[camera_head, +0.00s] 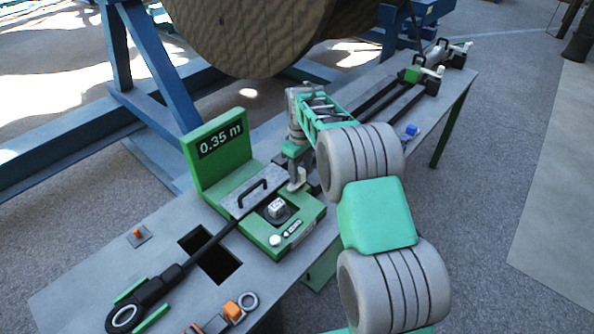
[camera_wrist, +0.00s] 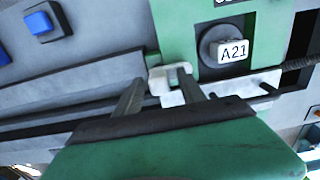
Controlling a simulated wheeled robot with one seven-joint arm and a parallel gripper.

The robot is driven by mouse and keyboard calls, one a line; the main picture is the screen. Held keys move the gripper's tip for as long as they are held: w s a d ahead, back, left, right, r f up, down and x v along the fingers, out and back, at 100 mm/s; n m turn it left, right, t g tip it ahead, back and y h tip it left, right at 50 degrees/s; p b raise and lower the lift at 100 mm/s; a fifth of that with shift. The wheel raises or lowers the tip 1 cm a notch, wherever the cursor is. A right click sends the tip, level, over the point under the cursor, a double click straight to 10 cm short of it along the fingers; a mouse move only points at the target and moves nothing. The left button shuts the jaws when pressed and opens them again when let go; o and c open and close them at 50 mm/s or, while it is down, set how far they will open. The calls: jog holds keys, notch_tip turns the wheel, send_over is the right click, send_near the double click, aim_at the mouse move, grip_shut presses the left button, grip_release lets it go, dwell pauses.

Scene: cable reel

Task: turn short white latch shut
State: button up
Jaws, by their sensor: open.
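A short white latch (camera_wrist: 157,80) sits at the edge of the green measuring unit (camera_head: 262,238). In the head view a small white piece (camera_head: 297,182), seemingly the same latch, stands just below my gripper (camera_head: 298,160). In the wrist view my gripper (camera_wrist: 160,80) is open. Its two grey fingers reach down around the latch, one on each side; I cannot tell whether they touch it. The fingers partly hide the latch's base, so its exact angle is unclear.
A white block marked A21 (camera_wrist: 231,50) sits on a dark round base close by, also in the head view (camera_head: 277,208). A metal plate with a black handle (camera_head: 252,193) and a green "0.35 m" sign (camera_head: 218,146) stand beside it. A wooden reel (camera_head: 250,35) is behind.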

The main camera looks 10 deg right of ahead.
jog(key=shift+c, duration=0.5)
grip_shut()
jog(key=shift+a, duration=0.15)
